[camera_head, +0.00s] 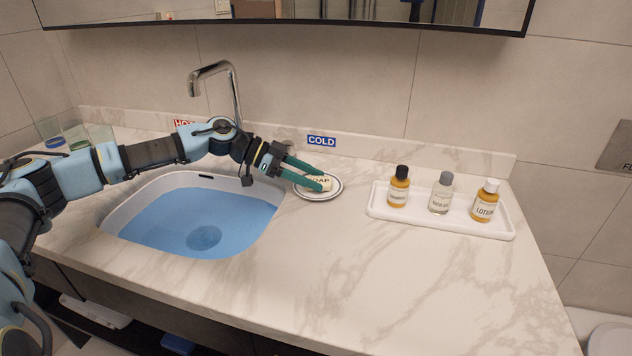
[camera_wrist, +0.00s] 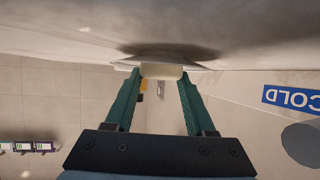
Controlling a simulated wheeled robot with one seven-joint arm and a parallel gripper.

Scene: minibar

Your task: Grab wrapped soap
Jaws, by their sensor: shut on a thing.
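The wrapped soap (camera_head: 318,184) is a small cream block with dark lettering that reads in part "OAP". It is at the round white dish with a dark rim line (camera_head: 335,193), on the counter right of the sink. My gripper (camera_head: 324,179) has green fingers and is shut on the soap, one finger on each side. In the wrist view the soap (camera_wrist: 161,71) sits between the fingertips (camera_wrist: 160,75), with the dish (camera_wrist: 205,66) right behind it. I cannot tell whether the soap still touches the dish.
The water-filled sink (camera_head: 190,222) lies left of the dish, under a tall faucet (camera_head: 230,85). A white tray (camera_head: 440,226) with three small bottles stands to the right. A blue COLD label (camera_head: 321,141) is behind the dish. The front right counter is clear.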

